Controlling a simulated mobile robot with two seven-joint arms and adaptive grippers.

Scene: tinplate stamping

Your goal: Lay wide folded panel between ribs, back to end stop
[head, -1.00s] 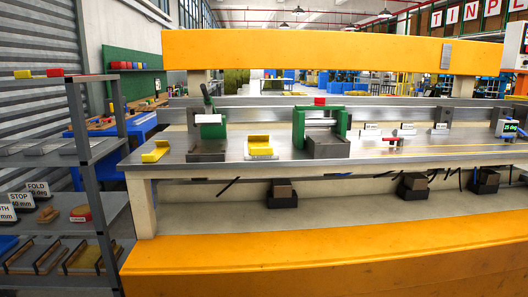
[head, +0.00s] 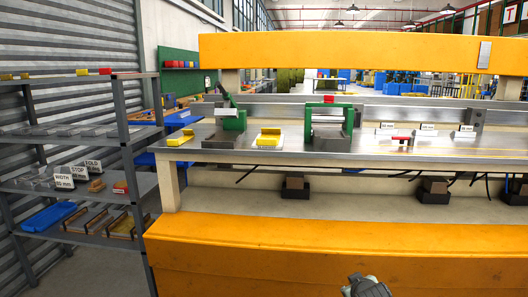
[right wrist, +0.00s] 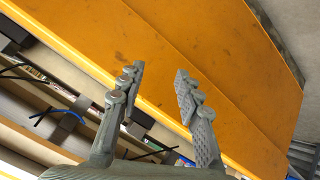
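My right gripper (right wrist: 160,90) is open and empty in the right wrist view, its two ribbed fingers apart in front of the orange beam. A grey part of my arm or gripper shows at the bottom of the head view. My left gripper is not in view. Several long metal pieces with brown edges (head: 90,218) lie on the low level of the left shelf; I cannot tell whether one is the wide folded panel. Ribs and an end stop are too small to make out.
The grey shelf rack (head: 127,150) stands left of the steel bench (head: 240,156). On the bench are a green lever tool (head: 232,120), a yellow-topped block (head: 268,138) and a green press frame (head: 328,120). The orange front beam (head: 300,245) runs below. Signs (head: 78,172) stand on the rack.

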